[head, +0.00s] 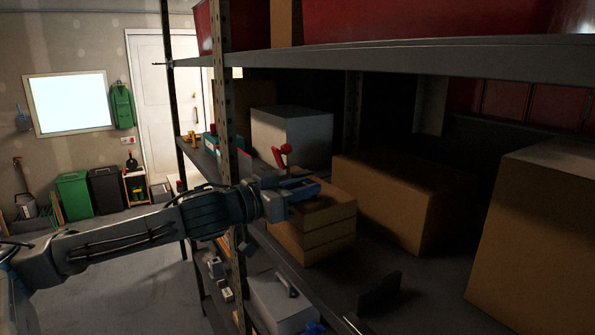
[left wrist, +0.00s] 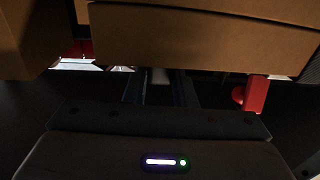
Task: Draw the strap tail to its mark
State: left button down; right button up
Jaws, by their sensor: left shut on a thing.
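My left gripper (head: 306,190) reaches in from the left over the shelf, at the top of a stack of brown cartons (head: 313,243). In the left wrist view its two dark fingers (left wrist: 160,84) are close together on a small greyish piece, which I take to be the strap tail (left wrist: 160,75); it is too dark to make out clearly. A red handle-like piece (head: 282,155) stands just behind the gripper. A red part also shows right of the fingers in the left wrist view (left wrist: 256,94). I cannot make out the mark. My right gripper is not in view.
A pale box (head: 291,136) stands behind the stack. A long carton (head: 388,203) and a large carton (head: 540,235) stand to the right. The upper shelf (head: 400,62) hangs above, and a perforated upright (head: 226,100) stands close to my left arm.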

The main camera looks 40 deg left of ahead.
pick_arm(q)
jog(key=shift+s+d+r+p, duration=0.15)
jog(key=shift+s+d+p, duration=0.15)
jog(key=shift+d+p, duration=0.6)
jog(key=c, duration=1.3)
grip_release()
jog(key=shift+o, duration=0.9)
jog(key=shift+d, duration=0.25)
jog(key=shift+a, duration=0.1)
